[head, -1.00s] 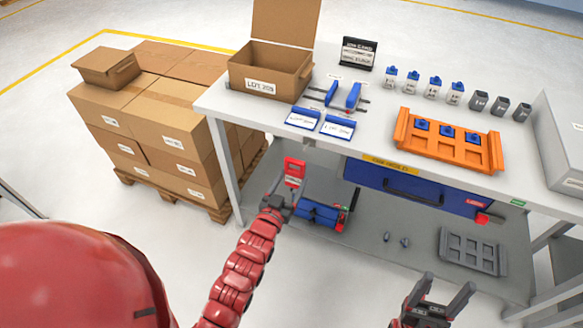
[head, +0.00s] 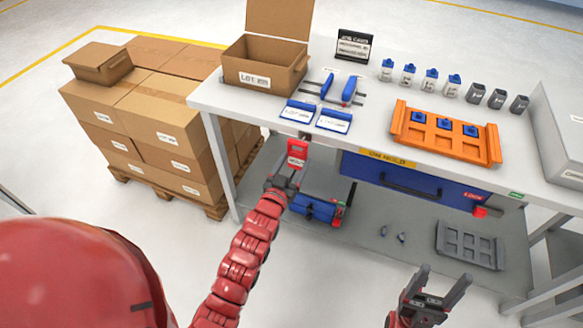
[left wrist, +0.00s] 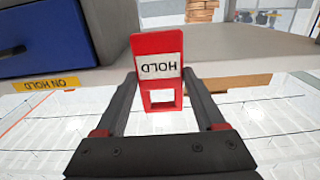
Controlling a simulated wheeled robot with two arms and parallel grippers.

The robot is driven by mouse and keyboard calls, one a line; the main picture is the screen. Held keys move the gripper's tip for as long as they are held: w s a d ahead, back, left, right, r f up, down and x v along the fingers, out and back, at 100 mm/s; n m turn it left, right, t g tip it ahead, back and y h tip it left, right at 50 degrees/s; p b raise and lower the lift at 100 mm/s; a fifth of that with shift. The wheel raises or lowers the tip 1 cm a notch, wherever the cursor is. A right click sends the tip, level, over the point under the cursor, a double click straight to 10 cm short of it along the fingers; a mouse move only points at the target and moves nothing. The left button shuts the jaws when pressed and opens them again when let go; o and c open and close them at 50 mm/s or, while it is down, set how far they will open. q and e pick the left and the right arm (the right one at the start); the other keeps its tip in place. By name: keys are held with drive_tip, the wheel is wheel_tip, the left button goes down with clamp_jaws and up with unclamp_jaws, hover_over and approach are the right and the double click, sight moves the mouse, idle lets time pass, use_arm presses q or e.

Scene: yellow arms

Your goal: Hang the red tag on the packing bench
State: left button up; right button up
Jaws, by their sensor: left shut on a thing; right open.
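The red tag (head: 297,153) has a white label and is upright just in front of the front edge of the packing bench (head: 225,97). In the left wrist view the tag (left wrist: 146,47) reads HOLD upside down and has a window at its near end. My left gripper (head: 290,174) is shut on the tag's lower end; its fingers (left wrist: 158,86) flank it. A small grey fitting (head: 304,136) shows at the bench edge just above the tag. I cannot tell whether they touch. My right gripper (head: 446,275) is open and empty, low in front of the bench.
A blue drawer (head: 365,172) under a yellow ON HOLD strip (head: 388,158) is right of the tag. A blue toolbox (head: 314,209) sits on the lower shelf. Blue-edged cards (head: 334,120), an open carton (head: 262,77) and an orange tray (head: 412,131) stand on top.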

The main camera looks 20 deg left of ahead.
use_arm(q)
drive_tip(key=shift+w+d+f+b, duration=0.15)
drive_tip(key=shift+w+b, duration=0.15)
drive_tip(key=shift+w, duration=1.15)
drive_tip(key=shift+w+f+b, duration=0.55)
drive_tip(key=shift+w+b, duration=0.1)
drive_tip(key=shift+w, duration=0.1)
drive_tip(key=o, duration=1.3)
drive_tip(key=shift+o, duration=0.2)
drive_tip(key=s+b, duration=0.1)
drive_tip(key=s, duration=1.6)
drive_tip(key=shift+s+a, duration=0.2)
drive_tip(key=shift+a, duration=0.15)
